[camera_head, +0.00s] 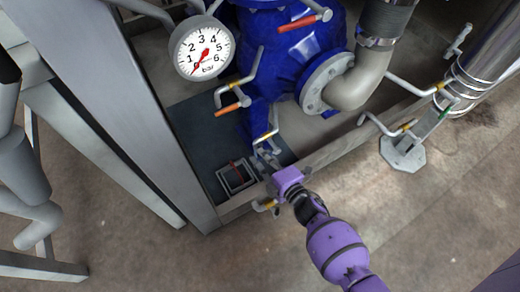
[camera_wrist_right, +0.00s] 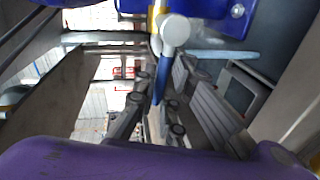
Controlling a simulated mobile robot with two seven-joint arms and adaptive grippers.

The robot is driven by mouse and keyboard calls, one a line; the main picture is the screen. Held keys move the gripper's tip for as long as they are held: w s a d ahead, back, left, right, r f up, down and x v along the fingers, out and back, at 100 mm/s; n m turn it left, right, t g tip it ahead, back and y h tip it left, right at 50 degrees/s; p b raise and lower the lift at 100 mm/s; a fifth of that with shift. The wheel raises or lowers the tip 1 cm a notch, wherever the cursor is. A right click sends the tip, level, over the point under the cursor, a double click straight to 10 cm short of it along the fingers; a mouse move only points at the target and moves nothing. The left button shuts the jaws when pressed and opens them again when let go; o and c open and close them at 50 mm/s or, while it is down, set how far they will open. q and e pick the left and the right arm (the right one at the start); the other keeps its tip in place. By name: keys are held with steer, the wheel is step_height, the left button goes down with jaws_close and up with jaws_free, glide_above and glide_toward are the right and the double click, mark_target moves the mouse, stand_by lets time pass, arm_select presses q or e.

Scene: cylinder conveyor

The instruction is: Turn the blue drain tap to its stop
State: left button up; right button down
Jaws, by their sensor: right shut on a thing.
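The blue drain tap (camera_wrist_right: 157,90) shows in the right wrist view as a narrow blue lever running down from a pale round hub, with a yellow band above it. Its lever lies between the fingers of my right gripper (camera_wrist_right: 165,100). In the head view my right gripper (camera_head: 264,158) is at the foot of the blue vessel, just below a small pipe with a yellow band. It is shut on the lever, and the fingers hide most of it there. My left gripper is not in view.
A blue vessel (camera_head: 282,62) with a pale elbow pipe (camera_head: 352,88) stands behind. A pressure gauge (camera_head: 204,48) is at upper left. Orange-handled taps (camera_head: 234,107) stick out nearby. A small square frame (camera_head: 237,177) lies left of the gripper. A grey post (camera_head: 115,105) stands at left.

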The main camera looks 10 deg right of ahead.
steer(key=shift+d+f+n+h+b, duration=0.1)
steer(key=shift+f+n+h+b, duration=0.3)
steer(key=shift+n, duration=0.3)
steer(key=shift+f, duration=0.15)
steer(key=c, duration=1.8)
jaws_free()
steer(key=v, duration=1.2)
